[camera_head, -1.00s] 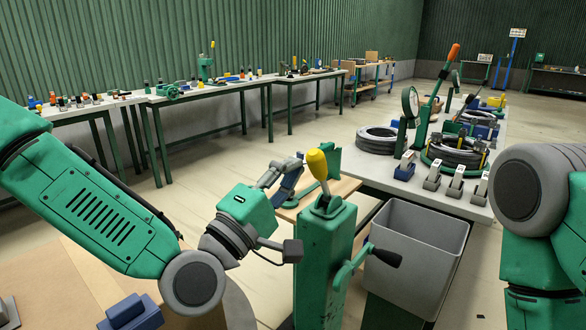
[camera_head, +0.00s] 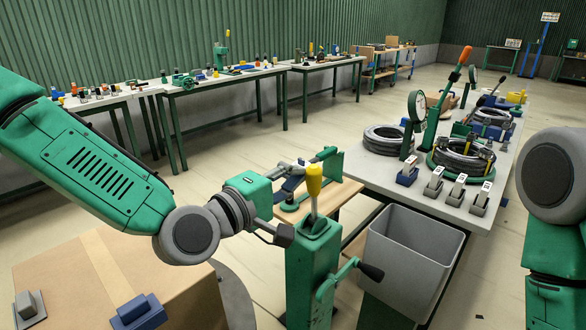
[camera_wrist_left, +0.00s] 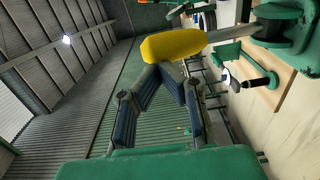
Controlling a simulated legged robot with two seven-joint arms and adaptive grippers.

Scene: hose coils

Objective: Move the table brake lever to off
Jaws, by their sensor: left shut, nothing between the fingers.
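A lever with a yellow knob (camera_head: 314,182) stands nearly upright on top of a green post (camera_head: 313,275) in the head view. No label shows which lever is the table brake. My left gripper (camera_head: 293,180) is shut and empty, just left of and behind the knob. In the left wrist view the yellow knob (camera_wrist_left: 185,45) lies across the fingertips of the left gripper (camera_wrist_left: 168,78); I cannot tell whether they touch. The knob is not between the fingers. My right gripper is out of view.
A crank with a dark handle (camera_head: 371,271) sticks out from the post. A grey bin (camera_head: 410,250) stands to its right. A long table (camera_head: 405,198) carries hose coils (camera_head: 462,157) and an orange-handled lever (camera_head: 465,56). A cardboard box (camera_head: 95,270) is at front left.

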